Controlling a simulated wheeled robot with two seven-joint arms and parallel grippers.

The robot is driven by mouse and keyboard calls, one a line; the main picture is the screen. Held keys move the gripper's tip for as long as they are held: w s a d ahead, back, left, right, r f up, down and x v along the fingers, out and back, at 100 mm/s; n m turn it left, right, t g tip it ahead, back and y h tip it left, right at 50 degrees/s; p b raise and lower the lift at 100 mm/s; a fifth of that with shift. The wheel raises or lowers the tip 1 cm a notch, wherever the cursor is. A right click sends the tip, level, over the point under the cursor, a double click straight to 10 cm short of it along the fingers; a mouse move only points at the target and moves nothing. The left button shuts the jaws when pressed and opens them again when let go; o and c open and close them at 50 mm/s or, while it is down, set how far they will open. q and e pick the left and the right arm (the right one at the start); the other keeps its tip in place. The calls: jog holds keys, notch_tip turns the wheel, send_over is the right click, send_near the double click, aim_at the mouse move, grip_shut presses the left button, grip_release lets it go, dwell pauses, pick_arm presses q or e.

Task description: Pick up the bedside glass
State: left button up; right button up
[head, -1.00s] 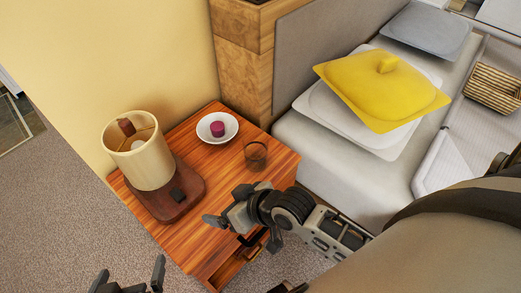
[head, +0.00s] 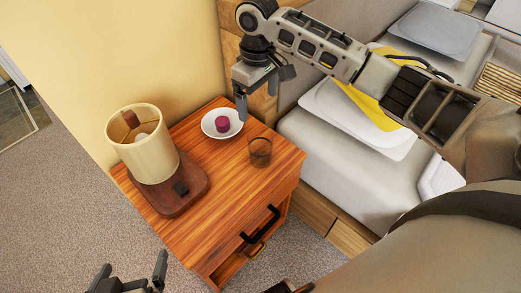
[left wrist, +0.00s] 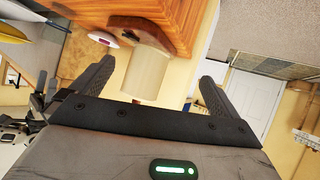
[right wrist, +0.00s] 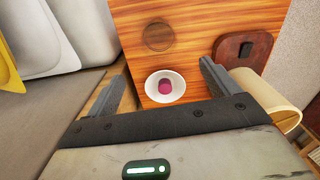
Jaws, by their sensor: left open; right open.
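The bedside glass (head: 260,152) is a small dark, see-through tumbler standing upright on the wooden nightstand (head: 232,178), near its right edge. The glass also shows from above in the right wrist view (right wrist: 159,37), beyond the bowl. My right gripper (head: 262,92) is open and empty, above and behind the glass, with one finger near the bowl's rim in the head view. My left gripper (head: 132,274) is open and empty, low in front of the nightstand at the picture's bottom edge. The left wrist view does not show the glass.
A white bowl (head: 222,133) with a magenta object stands behind the glass. A lamp (head: 150,150) on a dark wooden base fills the nightstand's left side. The bed (head: 330,165) with pillows is on the right. The nightstand top in front of the glass is clear.

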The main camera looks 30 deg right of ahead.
jog(key=b, duration=0.1)
send_near(260, 140)
jog(key=s+a+f, duration=0.2)
jog(key=f, duration=0.3)
jog(key=f+b, duration=0.1)
jog(key=shift+s+d+f, duration=0.35)
jog(key=shift+s, duration=0.05)
jog(key=c, duration=1.2)
